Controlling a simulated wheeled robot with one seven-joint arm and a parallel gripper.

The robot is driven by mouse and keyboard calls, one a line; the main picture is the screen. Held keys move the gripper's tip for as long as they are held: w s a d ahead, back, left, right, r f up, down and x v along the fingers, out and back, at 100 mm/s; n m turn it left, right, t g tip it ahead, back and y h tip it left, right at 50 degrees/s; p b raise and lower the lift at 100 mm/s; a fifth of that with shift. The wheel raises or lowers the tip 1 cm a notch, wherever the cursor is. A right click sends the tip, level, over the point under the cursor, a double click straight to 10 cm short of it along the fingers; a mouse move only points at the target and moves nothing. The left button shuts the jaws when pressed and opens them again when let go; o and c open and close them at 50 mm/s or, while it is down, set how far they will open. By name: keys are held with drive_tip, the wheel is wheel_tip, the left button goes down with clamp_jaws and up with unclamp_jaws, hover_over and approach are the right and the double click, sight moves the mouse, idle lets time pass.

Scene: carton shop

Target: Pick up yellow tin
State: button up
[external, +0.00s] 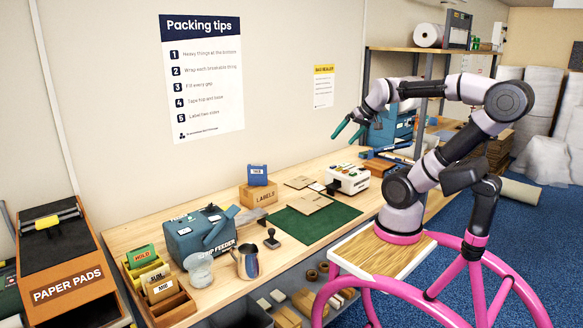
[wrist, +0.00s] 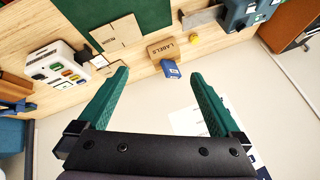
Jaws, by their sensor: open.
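A small round yellow thing, likely the yellow tin (wrist: 194,40), shows in the wrist view near the wall edge of the bench, beside the cardboard LABELS box (wrist: 172,47). In the external view I cannot make it out clearly around the LABELS box (external: 258,195). My gripper (external: 347,131) is open and empty, high above the back of the bench. Its green fingers (wrist: 159,76) stand wide apart in the wrist view, with nothing between them touching them. The yellow thing lies beyond the right fingertip in that view, well apart from it.
A small blue box (external: 258,175) sits on the LABELS box. The blue strip feeder (external: 203,235), a metal jug (external: 246,261) and a tray of packets (external: 157,287) stand to the left. A green mat (external: 318,222) and a button panel (external: 347,179) lie right.

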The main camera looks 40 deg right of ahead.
drive_tip(key=w+a+f+n+t, duration=0.1)
drive_tip(key=w+a+f+n, duration=0.1)
drive_tip(key=w, duration=0.9)
drive_tip(key=w+a+f+n, duration=0.2)
drive_tip(key=w+f+n, duration=0.1)
drive_tip(key=w, duration=0.7)
drive_tip(key=w+a+f+n+t, duration=0.1)
drive_tip(key=w+a+f+n, duration=0.1)
drive_tip(key=w, duration=0.9)
drive_tip(key=n+y, duration=0.6)
drive_tip(key=y, duration=0.1)
hover_over(225, 208)
drive_tip(key=s+d, duration=0.2)
wheel_tip(225, 208, down, 26)
wheel_tip(225, 208, down, 4)
drive_tip(key=shift+r, duration=0.1)
drive_tip(key=shift+f, duration=0.4)
wheel_tip(225, 208, down, 3)
drive_tip(key=shift+r, duration=0.1)
drive_tip(key=shift+x, duration=1.15)
drive_tip(key=shift+w+a, duration=0.2)
drive_tip(key=shift+a, duration=0.05)
